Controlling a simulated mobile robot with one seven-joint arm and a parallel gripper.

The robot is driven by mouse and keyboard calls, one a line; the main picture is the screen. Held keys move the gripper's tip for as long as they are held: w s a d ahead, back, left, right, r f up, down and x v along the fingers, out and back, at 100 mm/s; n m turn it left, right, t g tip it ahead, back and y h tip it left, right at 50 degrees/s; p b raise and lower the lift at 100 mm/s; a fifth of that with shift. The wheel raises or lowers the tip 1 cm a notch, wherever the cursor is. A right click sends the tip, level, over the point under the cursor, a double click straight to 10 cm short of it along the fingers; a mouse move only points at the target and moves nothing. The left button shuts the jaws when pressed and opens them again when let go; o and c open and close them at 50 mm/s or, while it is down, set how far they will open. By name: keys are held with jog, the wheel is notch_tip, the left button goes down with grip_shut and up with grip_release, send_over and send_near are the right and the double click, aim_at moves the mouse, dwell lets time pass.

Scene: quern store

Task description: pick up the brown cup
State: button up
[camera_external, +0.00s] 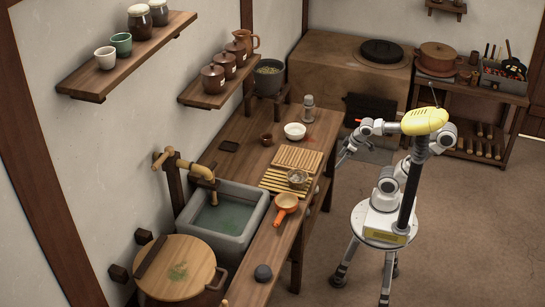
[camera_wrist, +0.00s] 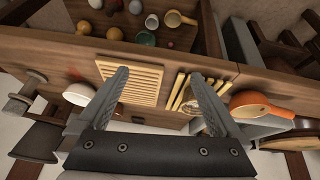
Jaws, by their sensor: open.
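A small brown cup (camera_external: 266,140) stands on the long wooden counter, left of a white bowl (camera_external: 294,131).
A shelf with brown jars (camera_external: 213,79) overhangs the wall side.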

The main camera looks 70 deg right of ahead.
jog(key=w+d+r+n+g+h+p, duration=0.1)
jog(key=w+d+r+n+h+p, duration=0.1)
jog(key=w+d+n+h+p, duration=0.9)
jog(key=w+a+f+n+t+y, duration=0.1)
jog(key=w+n+t, duration=0.1)
jog(key=w+n, duration=0.3)
jog(key=w+a+f+n+t, duration=0.1)
jog(key=w+n, duration=0.3)
jog(key=w, duration=0.4)
jog(key=w+a+f+n+t+y, duration=0.1)
jog(key=w+f+n+t, duration=0.1)
jog(key=w+n, duration=0.3)
jog(key=shift+w+a+f+n+t+y+p, duration=0.15)
jog(key=shift+w+f+t+p, duration=0.1)
jog(key=shift+w, duration=0.45)
jog(key=shift+w+a+f+n+t+y+p, duration=0.15)
jog(key=shift+w+f, duration=0.1)
jog(key=shift+w, duration=0.4)
jog(key=shift+w+f, duration=0.2)
jog(key=b, duration=0.3)
send_near(264, 136)
jog(key=x, duration=0.5)
jog(key=shift+w+d+r, duration=0.1)
jog(key=shift+w+d, duration=0.1)
jog(key=x, duration=0.2)
jog(key=b+x, duration=0.1)
jog(key=x, duration=0.1)
jog(key=shift+f, duration=0.5)
jog(key=shift+w+d, duration=0.2)
jog(key=shift+w, duration=0.15)
